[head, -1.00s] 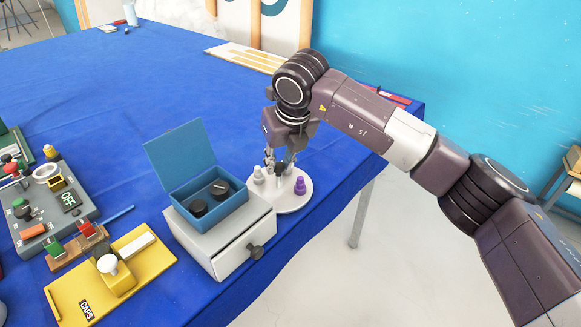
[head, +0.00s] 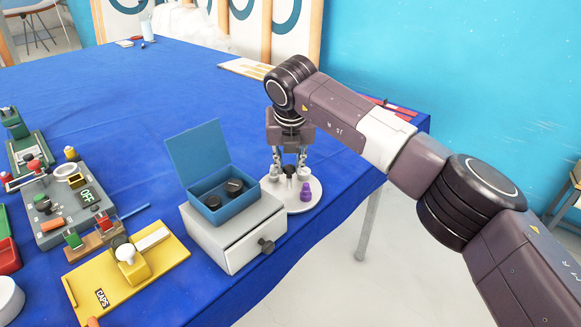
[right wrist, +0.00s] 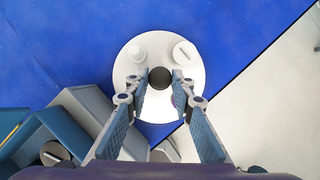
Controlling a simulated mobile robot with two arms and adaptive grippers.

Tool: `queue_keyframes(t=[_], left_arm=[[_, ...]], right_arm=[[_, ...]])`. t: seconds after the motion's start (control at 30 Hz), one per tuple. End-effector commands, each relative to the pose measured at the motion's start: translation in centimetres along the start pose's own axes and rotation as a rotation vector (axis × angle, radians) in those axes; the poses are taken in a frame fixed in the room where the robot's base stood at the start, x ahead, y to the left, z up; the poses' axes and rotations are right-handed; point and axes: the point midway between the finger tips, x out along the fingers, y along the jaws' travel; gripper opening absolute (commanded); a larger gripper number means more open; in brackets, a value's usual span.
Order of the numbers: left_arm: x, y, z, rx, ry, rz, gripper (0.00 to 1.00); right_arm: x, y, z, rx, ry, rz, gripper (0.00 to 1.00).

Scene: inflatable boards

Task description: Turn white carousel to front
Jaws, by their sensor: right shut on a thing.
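The white carousel (head: 303,207) is a round flat disc near the table's right front edge. It carries a purple piece (head: 305,192) at its front right and a pale piece (head: 273,174) at its left. A dark knob (head: 290,170) stands at its centre. In the right wrist view the disc (right wrist: 162,42) also shows a pale round piece (right wrist: 138,52) and a pale slotted piece (right wrist: 183,52); the purple piece is mostly hidden by a finger. My right gripper (right wrist: 160,82) points down over the disc, its fingers shut on the dark knob (right wrist: 159,77). My left gripper is out of view.
A grey drawer box (head: 232,236) with an open blue box (head: 222,203) on top stands close left of the carousel. A yellow board (head: 165,250) and a grey control panel (head: 66,212) lie farther left.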

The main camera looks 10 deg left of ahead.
Motion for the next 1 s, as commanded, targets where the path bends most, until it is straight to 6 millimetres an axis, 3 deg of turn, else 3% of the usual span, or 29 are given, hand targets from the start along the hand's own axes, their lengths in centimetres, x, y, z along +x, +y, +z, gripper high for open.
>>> queue_keyframes(t=[0.53,0.57,0.7,1.0], left_arm=[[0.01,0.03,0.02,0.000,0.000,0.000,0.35],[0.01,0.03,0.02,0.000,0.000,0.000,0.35],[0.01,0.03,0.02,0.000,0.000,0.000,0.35],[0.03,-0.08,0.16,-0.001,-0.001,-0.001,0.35]], right_arm=[[-0.16,0.02,0.43,0.011,-0.006,-0.003,0.00],[-0.16,0.02,0.43,0.011,-0.006,-0.003,0.26],[-0.09,0.02,0.34,0.011,-0.004,-0.003,0.40],[-0.13,0.03,0.25,0.010,-0.001,-0.004,0.40]])
